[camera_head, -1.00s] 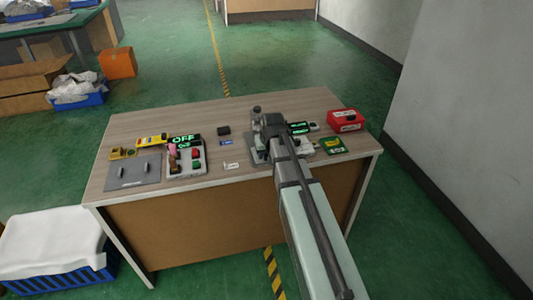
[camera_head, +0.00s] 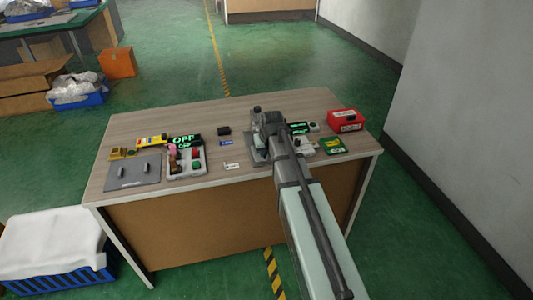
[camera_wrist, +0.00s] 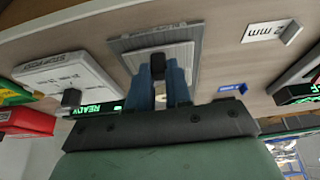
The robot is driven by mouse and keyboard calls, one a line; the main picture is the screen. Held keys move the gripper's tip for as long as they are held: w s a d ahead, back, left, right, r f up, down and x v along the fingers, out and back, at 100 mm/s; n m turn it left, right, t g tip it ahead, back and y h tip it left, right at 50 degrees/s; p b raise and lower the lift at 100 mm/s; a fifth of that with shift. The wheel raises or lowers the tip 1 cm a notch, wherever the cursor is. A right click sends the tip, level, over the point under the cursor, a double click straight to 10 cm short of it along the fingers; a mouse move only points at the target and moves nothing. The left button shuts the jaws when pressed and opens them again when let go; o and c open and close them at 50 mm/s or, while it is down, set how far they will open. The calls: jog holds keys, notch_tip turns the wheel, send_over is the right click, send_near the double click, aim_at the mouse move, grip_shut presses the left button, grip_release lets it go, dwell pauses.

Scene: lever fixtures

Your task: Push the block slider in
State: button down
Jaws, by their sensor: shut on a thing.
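The slider fixture is a grey plate (camera_wrist: 190,42) with a lighter raised frame around a recessed middle, seen at the top centre of the wrist view. A small black block (camera_wrist: 172,56) stands at its middle. My gripper (camera_wrist: 162,70) has its blue fingers at this block and is shut on it, with a gap between the fingers behind it. In the head view my gripper (camera_head: 259,130) is over the fixture plate (camera_head: 255,158) at the table's right centre. My wrist and arm hide most of the fixture there.
A red box (camera_head: 346,120) and green card (camera_head: 334,145) lie right. A switch tray (camera_head: 187,160) and grey plate (camera_head: 133,173) stand left. The table's front centre is mostly clear.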

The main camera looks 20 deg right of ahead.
jog(key=w, duration=0.7)
jog(key=shift+w, duration=0.2)
jog(key=c, duration=1.1)
grip_release()
jog(key=shift+o, duration=0.3)
jog(key=v, duration=1.3)
jog(key=shift+r, duration=0.35)
jog(key=shift+s, duration=0.1)
